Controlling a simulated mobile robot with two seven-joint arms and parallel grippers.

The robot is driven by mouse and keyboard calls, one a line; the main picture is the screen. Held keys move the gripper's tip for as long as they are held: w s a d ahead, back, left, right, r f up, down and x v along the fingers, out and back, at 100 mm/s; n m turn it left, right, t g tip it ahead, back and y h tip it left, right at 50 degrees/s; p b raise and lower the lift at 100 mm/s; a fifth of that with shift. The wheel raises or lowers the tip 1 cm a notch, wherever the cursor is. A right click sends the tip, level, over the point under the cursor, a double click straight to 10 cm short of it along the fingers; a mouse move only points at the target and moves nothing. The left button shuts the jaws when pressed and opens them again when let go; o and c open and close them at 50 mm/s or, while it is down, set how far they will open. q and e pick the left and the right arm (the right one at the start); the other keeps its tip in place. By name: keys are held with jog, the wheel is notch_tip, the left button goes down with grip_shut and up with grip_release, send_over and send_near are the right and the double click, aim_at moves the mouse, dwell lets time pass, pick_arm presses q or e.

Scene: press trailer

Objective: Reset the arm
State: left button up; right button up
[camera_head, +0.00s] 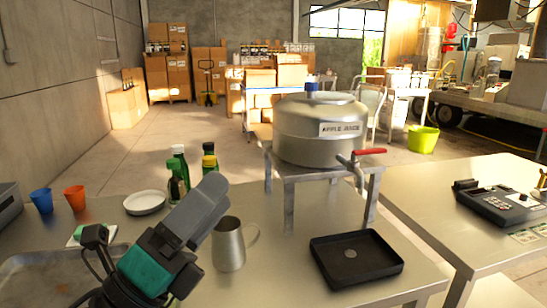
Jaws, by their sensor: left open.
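My left gripper (207,197) comes up from the bottom left, over the front metal table (290,260). Its grey fingers point up and to the right, and nothing shows held in it. It appears in front of and left of a steel pitcher (228,246), whose lower left side is close to it in the picture. I cannot tell the distance between them. My right gripper is not in view.
A large juice tank (318,130) with a red-handled tap stands on a metal stand. A black tray (355,260) holds a coin-like disc. Bottles (178,180), a white plate (145,203), and orange (75,198) and blue cups (42,201) stand left. A cash terminal (503,205) sits right.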

pick_arm(q)
jog(key=a+f+n+g+y, duration=0.1)
jog(key=a+f+n+y, duration=0.5)
jog(key=f+n+y, duration=0.5)
jog(key=a+f+n+g+y, duration=0.2)
jog(key=a+f+n+y, duration=0.6)
jog(key=n, duration=0.6)
jog(key=s+d+f+n+g+h, duration=0.1)
jog(key=s+f+n+g+h, duration=0.1)
jog(key=s+f+n+g, duration=1.1)
jog(key=w+d+f+m+t, duration=0.1)
jog(key=f+m+t, duration=0.2)
jog(key=f, duration=0.3)
jog(key=w+d+f+m+t+h, duration=0.1)
jog(key=w+d+f+m+t, duration=0.1)
jog(key=f+t, duration=0.3)
jog(key=shift+w+f+m+t+h, duration=0.3)
jog(key=shift+f+m+t, duration=0.15)
jog(key=shift+t, duration=0.25)
